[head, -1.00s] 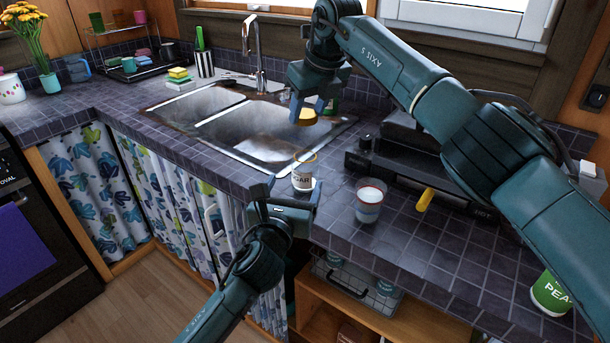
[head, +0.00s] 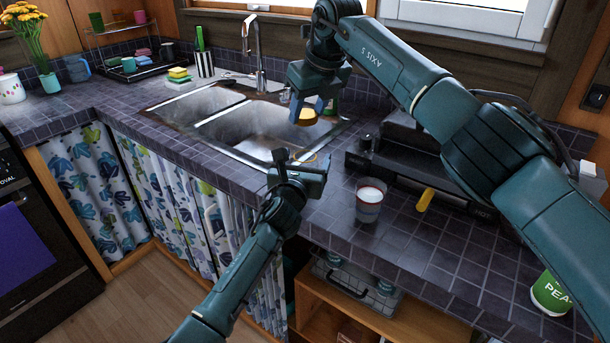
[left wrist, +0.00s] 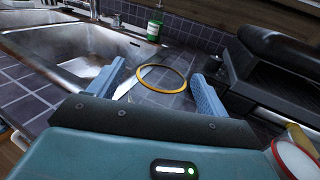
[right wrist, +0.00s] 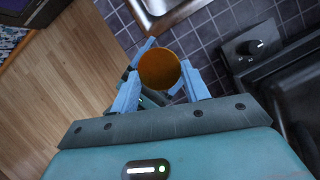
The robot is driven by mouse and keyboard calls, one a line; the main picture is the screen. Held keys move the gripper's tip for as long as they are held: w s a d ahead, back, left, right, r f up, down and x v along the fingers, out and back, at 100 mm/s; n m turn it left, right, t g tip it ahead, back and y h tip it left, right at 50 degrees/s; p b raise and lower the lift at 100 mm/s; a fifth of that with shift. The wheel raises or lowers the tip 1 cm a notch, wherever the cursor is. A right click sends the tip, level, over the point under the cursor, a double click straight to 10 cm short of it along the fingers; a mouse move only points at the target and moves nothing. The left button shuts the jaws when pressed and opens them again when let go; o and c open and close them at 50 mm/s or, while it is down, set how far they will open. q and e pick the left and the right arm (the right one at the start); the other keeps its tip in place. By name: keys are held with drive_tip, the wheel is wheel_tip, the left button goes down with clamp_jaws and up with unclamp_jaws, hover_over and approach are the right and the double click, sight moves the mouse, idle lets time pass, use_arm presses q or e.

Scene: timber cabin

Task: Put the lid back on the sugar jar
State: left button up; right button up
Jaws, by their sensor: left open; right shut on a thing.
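The sugar jar's yellow rim (head: 309,157) shows just behind my left gripper (head: 302,157), which hides most of the jar in the head view. In the left wrist view the jar's round rim (left wrist: 162,91) lies between the spread fingers (left wrist: 161,88), with a gap on each side. My left gripper is open. My right gripper (head: 309,106) is above and beyond the jar, over the sink's right edge, shut on the orange-brown lid (head: 306,117). The lid also shows as a disc between the fingers in the right wrist view (right wrist: 159,69).
A cup with a white top (head: 370,201) stands close to the right of my left gripper. A black appliance (head: 405,165) with a yellow piece (head: 425,199) is behind it. The steel sink (head: 245,130) lies to the left. A green can (head: 551,293) stands far right.

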use_arm(q)
drive_tip(key=c, duration=1.5)
drive_tip(key=shift+o, duration=0.2)
use_arm(e)
drive_tip(key=shift+f, duration=2.55)
drive_tip(key=shift+f, duration=0.9)
drive_tip(key=shift+f, duration=0.5)
use_arm(q)
clamp_jaws()
use_arm(e)
drive_tip(key=m+h, duration=0.1)
drive_tip(key=m, duration=0.2)
drive_tip(key=m+h, duration=0.1)
drive_tip(key=m, duration=0.2)
drive_tip(key=a+m+h, duration=0.1)
drive_tip(key=m, duration=0.3)
drive_tip(key=shift+s+t+h, duration=0.1)
drive_tip(key=shift+t+h, duration=0.3)
